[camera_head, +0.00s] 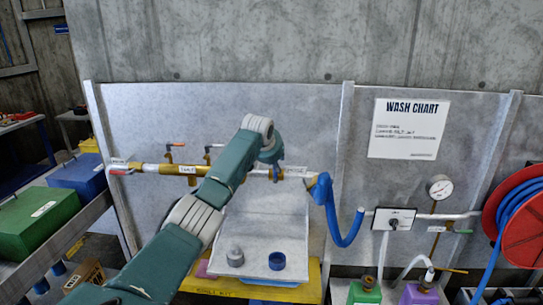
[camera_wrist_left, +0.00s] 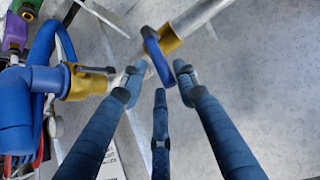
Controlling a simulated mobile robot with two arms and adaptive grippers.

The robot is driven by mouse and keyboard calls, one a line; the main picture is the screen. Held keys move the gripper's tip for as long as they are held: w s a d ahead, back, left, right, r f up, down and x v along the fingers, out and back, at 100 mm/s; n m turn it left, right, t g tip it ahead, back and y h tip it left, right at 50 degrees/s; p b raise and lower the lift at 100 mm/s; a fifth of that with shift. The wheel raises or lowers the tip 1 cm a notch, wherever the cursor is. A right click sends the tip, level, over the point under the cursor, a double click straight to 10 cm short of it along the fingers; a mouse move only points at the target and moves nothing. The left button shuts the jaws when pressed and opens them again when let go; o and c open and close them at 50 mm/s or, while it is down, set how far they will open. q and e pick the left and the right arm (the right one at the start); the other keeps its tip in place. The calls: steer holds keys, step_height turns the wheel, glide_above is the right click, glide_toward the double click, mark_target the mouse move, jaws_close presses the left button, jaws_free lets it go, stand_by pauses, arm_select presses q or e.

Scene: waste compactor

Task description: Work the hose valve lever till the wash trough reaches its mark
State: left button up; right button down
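A pipe with brass fittings (camera_head: 153,169) runs along the grey wall panel. A blue hose (camera_head: 345,238) hangs from its brass end and also shows in the wrist view (camera_wrist_left: 42,50). In the head view my left forearm mostly hides this gripper and the lever. A pale trough-like basin (camera_head: 265,225) is below the pipe; no water level or mark is readable. My right gripper is out of view.
A gauge (camera_head: 440,187), a red hose reel (camera_head: 520,222) and green and purple containers (camera_head: 364,293) are at right. Green (camera_head: 38,220) and blue bins stand on a left shelf. A wash chart (camera_head: 408,129) hangs above.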

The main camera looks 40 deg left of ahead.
arm_select(q)
steer(key=v, duration=0.9)
steer(key=shift+s, duration=0.1)
